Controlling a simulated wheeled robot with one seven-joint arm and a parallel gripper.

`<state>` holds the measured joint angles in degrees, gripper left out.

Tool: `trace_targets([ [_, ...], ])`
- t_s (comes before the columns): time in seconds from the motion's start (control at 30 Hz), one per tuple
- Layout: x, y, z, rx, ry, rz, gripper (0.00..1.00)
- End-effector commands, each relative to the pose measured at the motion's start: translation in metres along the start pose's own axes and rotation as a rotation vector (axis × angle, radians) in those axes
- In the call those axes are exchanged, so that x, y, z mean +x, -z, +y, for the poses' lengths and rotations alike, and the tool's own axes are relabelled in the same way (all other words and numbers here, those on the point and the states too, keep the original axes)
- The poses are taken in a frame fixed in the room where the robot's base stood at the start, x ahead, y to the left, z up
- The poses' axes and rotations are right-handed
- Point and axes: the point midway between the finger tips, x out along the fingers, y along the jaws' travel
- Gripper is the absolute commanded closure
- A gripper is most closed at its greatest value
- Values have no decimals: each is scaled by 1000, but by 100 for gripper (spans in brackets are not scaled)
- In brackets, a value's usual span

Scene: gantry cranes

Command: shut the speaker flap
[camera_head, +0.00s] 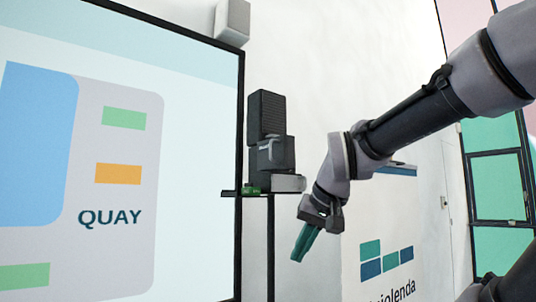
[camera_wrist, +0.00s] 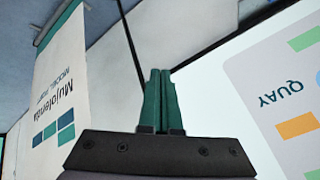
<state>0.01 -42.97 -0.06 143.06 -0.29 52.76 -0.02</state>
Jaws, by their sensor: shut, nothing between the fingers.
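A dark grey speaker (camera_head: 267,115) stands on a small shelf (camera_head: 232,194) in the middle of the head view. A second dark box (camera_head: 272,155) with a lighter handle-like part is below it. A light grey piece (camera_head: 289,183) juts out to the right at its foot; I cannot tell whether this is the flap or how far it is open. My gripper (camera_head: 297,257), with green fingers, is to the right of and below the shelf, apart from it, pointing down. In the wrist view the fingers (camera_wrist: 161,75) are together and empty. The speaker is not seen there.
A large screen (camera_head: 140,150) with "QUAY" fills the left. A thin dark post (camera_head: 270,245) carries the shelf. A small green item (camera_head: 251,190) lies on the shelf. A white banner (camera_head: 385,235) stands behind my arm. A grey box (camera_head: 232,20) sits above the screen's corner.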

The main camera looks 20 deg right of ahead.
Motion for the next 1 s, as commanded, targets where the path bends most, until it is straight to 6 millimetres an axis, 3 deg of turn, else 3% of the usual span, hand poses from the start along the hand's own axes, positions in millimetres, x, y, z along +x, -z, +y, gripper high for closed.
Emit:
trace_targets([
  [0.13,-5,9,-6,-37,-9,-12,100],
  [0.23,-18,32,-19,-134,-42,-46,100],
  [0.47,-69,129,-69,-455,-229,-136,100],
  [0.6,-100,187,-106,-577,-367,-153,100],
  [0.73,-125,231,-148,-629,-482,-143,100],
  [0.83,-141,253,-182,-629,-551,-121,100],
  [1.0,-158,267,-232,-583,-608,-77,100],
])
